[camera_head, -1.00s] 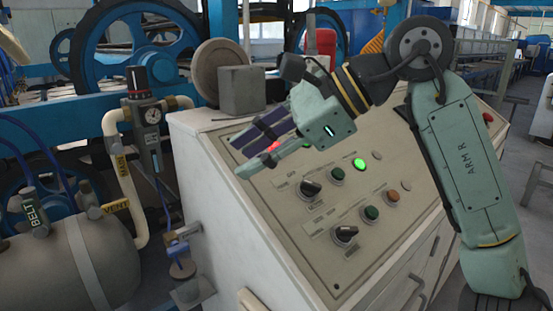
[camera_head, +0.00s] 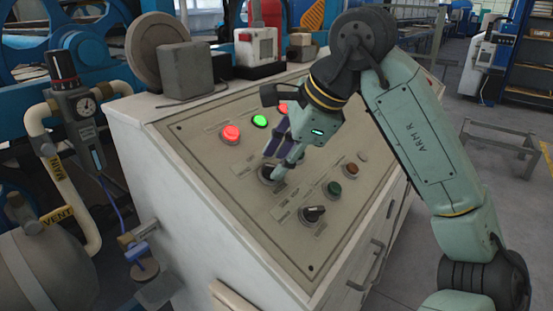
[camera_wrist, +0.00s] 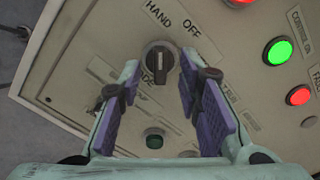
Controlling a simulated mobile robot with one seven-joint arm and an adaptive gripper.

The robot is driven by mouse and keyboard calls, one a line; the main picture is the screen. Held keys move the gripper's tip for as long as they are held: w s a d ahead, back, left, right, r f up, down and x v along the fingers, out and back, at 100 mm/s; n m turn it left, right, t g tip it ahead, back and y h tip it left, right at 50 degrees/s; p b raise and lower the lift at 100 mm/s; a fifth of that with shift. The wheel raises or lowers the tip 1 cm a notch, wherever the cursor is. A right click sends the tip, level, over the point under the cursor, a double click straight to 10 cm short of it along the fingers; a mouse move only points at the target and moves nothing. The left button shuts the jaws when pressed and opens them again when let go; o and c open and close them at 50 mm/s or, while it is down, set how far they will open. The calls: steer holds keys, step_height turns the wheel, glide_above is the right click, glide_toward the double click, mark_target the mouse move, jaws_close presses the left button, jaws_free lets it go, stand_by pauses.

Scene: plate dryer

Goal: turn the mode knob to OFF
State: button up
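The mode knob (camera_wrist: 158,62) is a round black selector with a raised bar, on the beige sloped panel. In the wrist view HAND is printed above it, OFF above right, and a partly covered label ending in "ODE" below left. Its bar runs roughly up and down in that view; its exact setting I cannot tell. It also shows in the head view (camera_head: 268,174), partly behind the fingers. My gripper (camera_wrist: 158,70) is open, with one purple-padded finger on either side of the knob's lower edge. Contact is not clear. In the head view my gripper (camera_head: 277,164) points down at the knob.
Lit red (camera_head: 231,132) and green (camera_head: 261,121) lamps lie behind. A grey box (camera_head: 195,72) stands on the panel's back ledge.

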steer(key=shift+x, duration=0.75)
steer(key=shift+c, duration=0.4)
jaws_close()
